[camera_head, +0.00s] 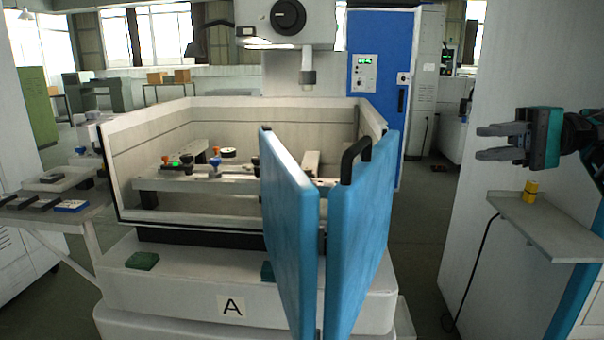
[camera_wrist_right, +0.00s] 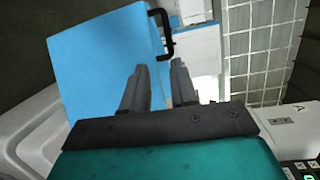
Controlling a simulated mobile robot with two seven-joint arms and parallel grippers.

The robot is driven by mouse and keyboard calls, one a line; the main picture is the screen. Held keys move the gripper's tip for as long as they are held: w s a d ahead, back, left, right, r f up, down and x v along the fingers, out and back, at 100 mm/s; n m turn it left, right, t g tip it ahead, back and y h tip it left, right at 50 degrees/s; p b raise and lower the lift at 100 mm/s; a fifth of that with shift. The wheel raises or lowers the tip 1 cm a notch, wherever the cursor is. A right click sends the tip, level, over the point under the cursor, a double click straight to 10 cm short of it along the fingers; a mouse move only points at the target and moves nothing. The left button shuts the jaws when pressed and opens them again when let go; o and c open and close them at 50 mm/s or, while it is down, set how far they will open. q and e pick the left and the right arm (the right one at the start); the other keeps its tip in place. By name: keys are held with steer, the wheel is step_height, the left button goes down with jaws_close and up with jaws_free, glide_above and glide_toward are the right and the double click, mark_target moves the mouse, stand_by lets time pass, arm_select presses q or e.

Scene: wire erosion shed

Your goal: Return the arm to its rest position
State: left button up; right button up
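My right gripper (camera_head: 483,143) is raised at the right of the head view, its two grey fingers pointing left with a gap between them. It is empty and open. In the right wrist view the open fingers (camera_wrist_right: 158,66) stand apart, with a blue door (camera_wrist_right: 103,60) and its black handle (camera_wrist_right: 162,32) beyond them. In the head view it is apart from the blue folding door (camera_head: 360,230) of machine A and its black handle (camera_head: 355,158). My left gripper is not seen.
A small shelf (camera_head: 545,230) with a yellow cylinder (camera_head: 530,191) stands below my right gripper. The open machine tank (camera_head: 190,215) holds fixtures behind the blue door panels (camera_head: 290,220). A table with dark blocks (camera_head: 85,222) is at left. Floor shows between machine and shelf.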

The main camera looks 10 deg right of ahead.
steer(key=w+a+f+m+t+h, duration=0.25)
steer(key=f+m+t, duration=0.35)
steer(key=f+m, duration=0.85)
steer(key=w+a+f+m+t+h, duration=0.25)
steer(key=f+m+t, duration=0.55)
steer(key=m, duration=1.1)
steer(key=s+f+m+g+h, duration=0.7)
steer(key=s+f+m+h, duration=0.3)
steer(key=s+f+m, duration=1.25)
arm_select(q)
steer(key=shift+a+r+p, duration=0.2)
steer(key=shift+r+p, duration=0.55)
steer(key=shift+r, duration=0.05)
arm_select(e)
steer(key=a+f+m+t, duration=0.1)
steer(key=a+f+m, duration=0.2)
steer(key=a+m, duration=0.8)
steer(key=a, duration=0.6)
steer(key=shift+w+a+f+t, duration=0.15)
steer(key=shift+t, duration=0.25)
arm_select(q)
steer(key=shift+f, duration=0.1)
